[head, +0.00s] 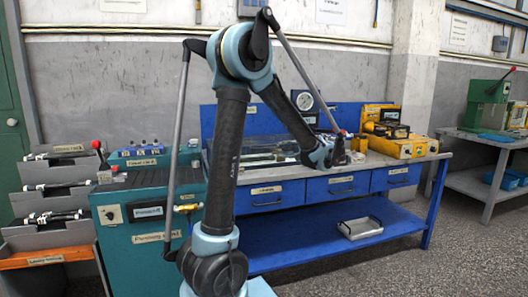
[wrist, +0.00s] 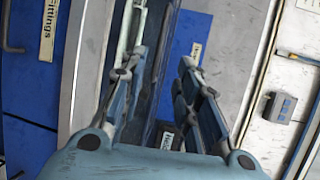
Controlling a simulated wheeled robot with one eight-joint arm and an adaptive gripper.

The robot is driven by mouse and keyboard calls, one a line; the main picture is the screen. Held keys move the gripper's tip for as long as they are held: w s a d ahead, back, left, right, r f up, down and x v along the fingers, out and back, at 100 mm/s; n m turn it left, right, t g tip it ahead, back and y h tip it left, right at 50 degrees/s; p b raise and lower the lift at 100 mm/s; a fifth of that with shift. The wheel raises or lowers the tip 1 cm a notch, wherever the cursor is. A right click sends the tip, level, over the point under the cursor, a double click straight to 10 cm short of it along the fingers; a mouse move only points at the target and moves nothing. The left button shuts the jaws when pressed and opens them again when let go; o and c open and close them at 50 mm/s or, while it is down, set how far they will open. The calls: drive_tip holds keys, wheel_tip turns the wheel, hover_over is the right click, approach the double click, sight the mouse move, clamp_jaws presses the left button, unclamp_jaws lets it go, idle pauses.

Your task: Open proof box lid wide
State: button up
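The proof box (head: 262,154) appears as a low, clear-walled box on the blue workbench, left of my gripper, with pale fittings inside. In the wrist view, a dark, glassy blue strip (wrist: 165,70) runs between my fingers; it looks like a clear panel of the box, but I cannot tell lid from wall. My gripper (head: 347,158) is low over the bench at the box's right end. In the wrist view, my gripper (wrist: 163,60) has its two fingers apart, on either side of that strip. I cannot tell whether they touch it. The lid's angle is unclear.
The blue workbench (head: 330,242) has labelled drawers and a lower shelf with a metal tray (head: 360,228). Yellow equipment (head: 400,147) stands right of my gripper. A pressure gauge (head: 304,100) is behind. A green console (head: 140,215) stands at the left.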

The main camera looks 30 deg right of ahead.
sight(266, 148)
drive_tip(key=x, duration=1.4)
drive_tip(key=shift+w+a, duration=0.15)
drive_tip(key=shift+w, duration=0.2)
drive_tip(key=shift+c, duration=0.6)
drive_tip(key=shift+s+f, duration=0.1)
clamp_jaws()
